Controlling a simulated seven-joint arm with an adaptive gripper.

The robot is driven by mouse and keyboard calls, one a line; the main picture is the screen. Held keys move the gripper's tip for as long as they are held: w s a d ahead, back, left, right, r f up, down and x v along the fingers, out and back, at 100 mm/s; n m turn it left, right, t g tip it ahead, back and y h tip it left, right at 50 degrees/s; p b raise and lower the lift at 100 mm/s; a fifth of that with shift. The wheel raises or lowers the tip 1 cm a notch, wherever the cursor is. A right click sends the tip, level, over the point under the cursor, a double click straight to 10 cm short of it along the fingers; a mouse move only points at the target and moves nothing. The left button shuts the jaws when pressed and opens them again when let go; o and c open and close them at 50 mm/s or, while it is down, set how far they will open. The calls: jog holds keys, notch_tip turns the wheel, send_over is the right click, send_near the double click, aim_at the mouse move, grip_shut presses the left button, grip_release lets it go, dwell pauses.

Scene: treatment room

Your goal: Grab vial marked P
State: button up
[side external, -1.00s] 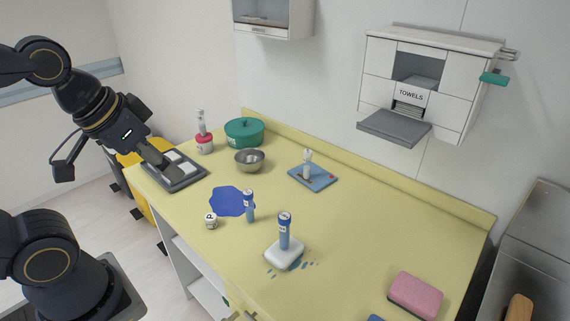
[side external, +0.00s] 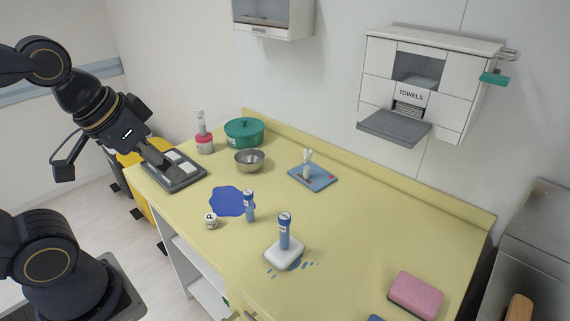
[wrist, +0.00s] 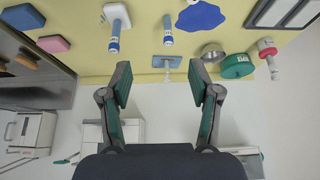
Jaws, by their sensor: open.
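A small, short white vial with a dark P on it (side external: 211,221) stands at the near left edge of the yellow counter, beside a blue patch. In the wrist view only a small white piece at the top edge, possibly this vial, shows. A slim blue vial (side external: 249,207) stands right of it, and another blue vial (side external: 284,234) stands on a white base; their labels are too small to read. My gripper (wrist: 160,80) is open and empty, its two fingers wide apart. In the side view it is up at the left, well apart from the P vial.
A grey tray with white pads (side external: 178,171) lies at the counter's left end. A steel bowl (side external: 250,161), green pot (side external: 244,132), red-based bottle (side external: 204,143) and blue board (side external: 312,176) stand further back. A pink sponge (side external: 415,294) lies at the right.

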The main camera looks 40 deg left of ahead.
jog(key=n+g, duration=0.6)
send_over(211, 216)
notch_tip(211, 216, down, 9)
jog(key=f, duration=1)
jog(key=shift+s+f, duration=0.25)
jog(key=shift+f, duration=0.05)
jog(key=f, duration=0.6)
jog(key=shift+w, duration=0.2)
jog(key=c, duration=1.1)
jog(key=shift+o, duration=0.2)
jog(key=shift+r, duration=0.1)
